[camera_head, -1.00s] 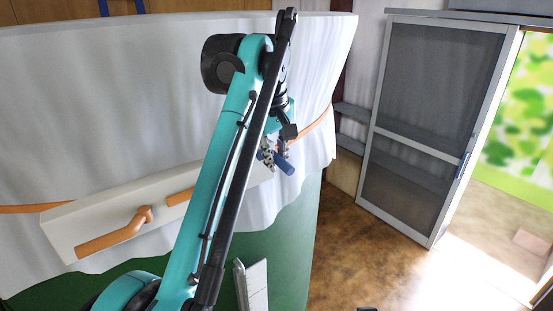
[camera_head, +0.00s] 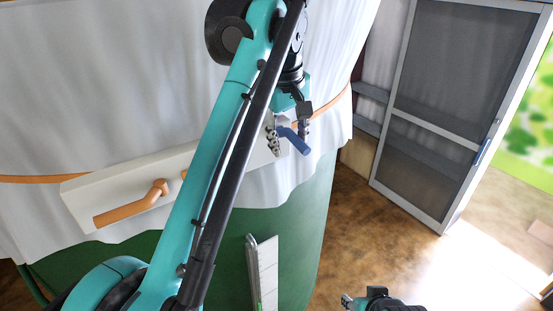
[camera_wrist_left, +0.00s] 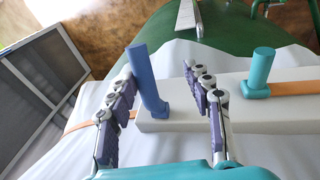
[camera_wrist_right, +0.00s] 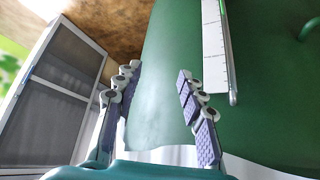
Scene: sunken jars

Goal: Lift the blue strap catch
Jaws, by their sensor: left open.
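The blue strap catch (camera_head: 296,141) is a short blue lever at the right end of a white block on the draped tank. In the left wrist view the catch (camera_wrist_left: 146,80) stands out from the block, leaning left, between my fingers and nearer the left one. My left gripper (camera_head: 288,138) is open around it, also seen in the left wrist view (camera_wrist_left: 158,80); contact with the left finger I cannot tell. My right gripper (camera_wrist_right: 156,80) is open and empty low beside the green tank wall, and partly shows at the bottom of the head view (camera_head: 366,300).
The white block (camera_head: 85,200) carries an orange catch (camera_head: 130,206); a teal catch (camera_wrist_left: 262,70) shows in the left wrist view. An orange strap (camera_head: 335,105) circles the white cover. A white scale (camera_head: 265,270) stands against the green tank (camera_head: 305,220). A screen door (camera_head: 455,95) and free floor lie right.

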